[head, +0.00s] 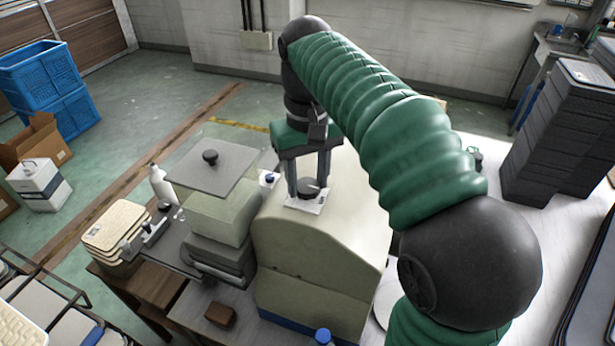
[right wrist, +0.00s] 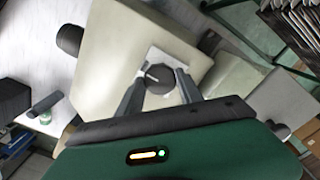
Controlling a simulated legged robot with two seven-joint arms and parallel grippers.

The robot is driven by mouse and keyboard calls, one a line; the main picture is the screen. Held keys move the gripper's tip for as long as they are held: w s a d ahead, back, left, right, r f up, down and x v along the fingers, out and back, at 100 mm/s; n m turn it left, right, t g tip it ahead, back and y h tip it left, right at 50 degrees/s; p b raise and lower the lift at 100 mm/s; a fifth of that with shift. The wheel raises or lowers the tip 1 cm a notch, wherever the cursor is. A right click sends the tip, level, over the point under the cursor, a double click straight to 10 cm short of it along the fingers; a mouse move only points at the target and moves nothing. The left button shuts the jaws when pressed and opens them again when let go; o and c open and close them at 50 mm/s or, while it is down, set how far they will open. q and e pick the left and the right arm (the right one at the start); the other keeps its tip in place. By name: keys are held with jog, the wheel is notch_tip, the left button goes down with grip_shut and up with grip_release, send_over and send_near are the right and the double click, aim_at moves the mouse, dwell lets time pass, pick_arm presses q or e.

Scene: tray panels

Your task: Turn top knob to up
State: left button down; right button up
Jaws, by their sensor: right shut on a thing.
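The top knob (head: 308,187) is a dark round dial on a white square plate (head: 306,204), on top of a cream-coloured machine (head: 315,255). My right gripper (head: 308,184) reaches down from above with a finger on either side of the knob, shut on it. In the right wrist view the knob (right wrist: 159,78) sits between the two fingertips (right wrist: 160,84), and a light pointer line shows on its face. The white plate (right wrist: 165,60) shows around it. My left gripper is not in view.
A white bottle (head: 162,185) and stacked trays (head: 115,225) stand further left.

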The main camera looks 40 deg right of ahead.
jog(key=shift+r+m+p, duration=0.1)
jog(key=shift+m+p, duration=0.6)
jog(key=shift+m, duration=0.5)
jog(key=m+p, duration=0.1)
jog(key=m, duration=0.1)
jog(key=shift+m, duration=0.4)
jog(key=m+p, duration=0.3)
jog(key=m, duration=0.3)
jog(key=m+p, duration=0.3)
jog(key=m, duration=0.2)
jog(key=shift+m, duration=0.4)
jog(key=m+p, duration=0.2)
jog(key=m, duration=0.3)
jog(key=shift+p, duration=0.3)
jog(key=m+p, duration=0.2)
jog(key=m, duration=0.3)
jog(key=m+p, duration=0.2)
jog(key=m, duration=0.1)
jog(key=shift+r+m+p, duration=0.1)
jog(key=shift+m+p, duration=0.2)
jog(key=shift+p, duration=0.05)
jog(key=m+p, duration=0.4)
jog(key=p, duration=0.4)
jog(key=shift+r, duration=0.1)
jog(key=shift+f+m+p, duration=0.3)
jog(key=shift+m+p, duration=0.2)
jog(key=shift+m, duration=0.1)
